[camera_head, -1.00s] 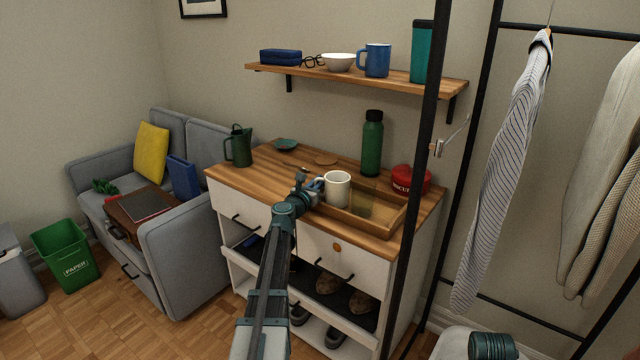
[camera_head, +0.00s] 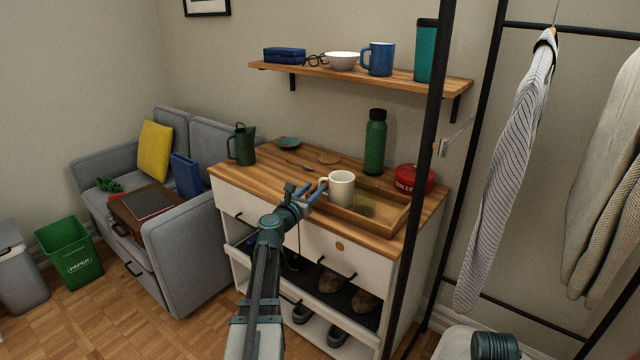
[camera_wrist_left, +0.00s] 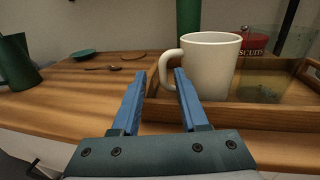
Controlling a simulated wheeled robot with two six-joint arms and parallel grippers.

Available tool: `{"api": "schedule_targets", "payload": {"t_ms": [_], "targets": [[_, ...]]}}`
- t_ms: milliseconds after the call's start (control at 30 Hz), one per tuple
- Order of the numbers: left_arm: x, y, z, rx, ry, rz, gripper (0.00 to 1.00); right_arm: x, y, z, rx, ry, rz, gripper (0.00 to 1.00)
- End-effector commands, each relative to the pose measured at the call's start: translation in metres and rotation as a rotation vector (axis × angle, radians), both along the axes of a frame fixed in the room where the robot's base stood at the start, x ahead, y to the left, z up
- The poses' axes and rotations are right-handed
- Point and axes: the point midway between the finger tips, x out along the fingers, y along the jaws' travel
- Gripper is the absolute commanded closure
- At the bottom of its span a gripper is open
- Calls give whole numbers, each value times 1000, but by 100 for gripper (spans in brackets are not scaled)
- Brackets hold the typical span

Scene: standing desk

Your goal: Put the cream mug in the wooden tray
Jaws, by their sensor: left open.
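The cream mug (camera_head: 341,186) stands upright, its base inside the left end of the wooden tray (camera_head: 375,226) as far as I can see. The tray's front rim (camera_wrist_left: 235,115) crosses just below the mug in the left wrist view. The mug (camera_wrist_left: 212,68) has its handle turned left, toward my gripper. My left gripper (camera_head: 314,192) is open and empty, in front and to the left of the mug. In the left wrist view its blue fingers (camera_wrist_left: 160,75) are apart, with the handle beyond their tips. My right gripper is out of view.
A clear glass (camera_head: 366,203) is in the tray, right of the mug. A red biscuit tin (camera_head: 414,179) and green bottle (camera_head: 375,145) stand behind. A green jug (camera_head: 242,146), teal dish (camera_head: 289,143) and spoon (camera_head: 299,165) are left. A black post (camera_head: 425,150) rises at right.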

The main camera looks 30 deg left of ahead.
Motion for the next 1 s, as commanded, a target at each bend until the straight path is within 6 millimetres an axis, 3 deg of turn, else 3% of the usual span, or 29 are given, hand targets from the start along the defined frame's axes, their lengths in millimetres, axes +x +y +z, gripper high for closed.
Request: {"api": "schedule_targets", "payload": {"t_ms": [100,300,1000], "targets": [[-24,-4,0,0,0,2,56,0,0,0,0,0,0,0],[-43,-5,0,0,0,2,56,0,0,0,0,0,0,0],[-46,-5,0,0,0,1,56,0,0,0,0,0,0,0]]}}
